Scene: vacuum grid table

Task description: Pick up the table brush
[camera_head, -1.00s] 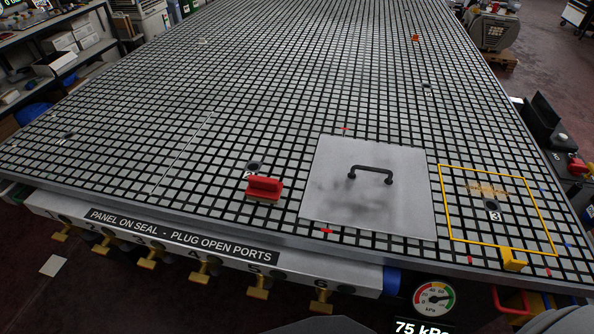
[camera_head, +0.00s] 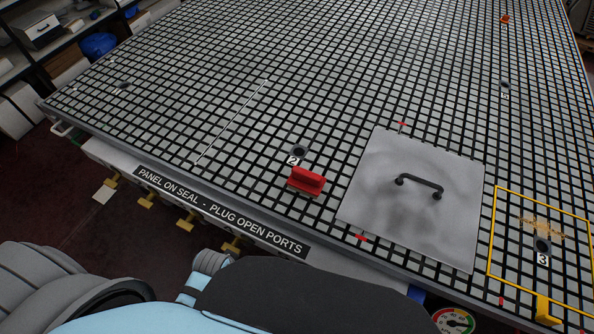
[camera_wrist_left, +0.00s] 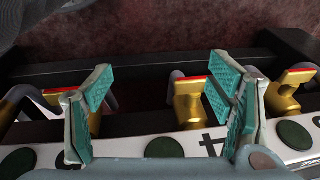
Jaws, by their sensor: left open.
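My left gripper (camera_wrist_left: 160,88) is open and empty in the left wrist view, over the brass valves at the table's front rail. The brush does not show in that view. In the head view my arm parts fill the lower left, and neither gripper's fingers show.
A flat grey panel (camera_head: 390,215) with a black handle lies right of the brush. A yellow frame (camera_head: 491,241) surrounds port 3 (camera_head: 542,247) and some brown debris (camera_head: 540,227). Brass valves (camera_head: 186,222) stick out below the front edge. The grid left of the brush is mostly clear.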

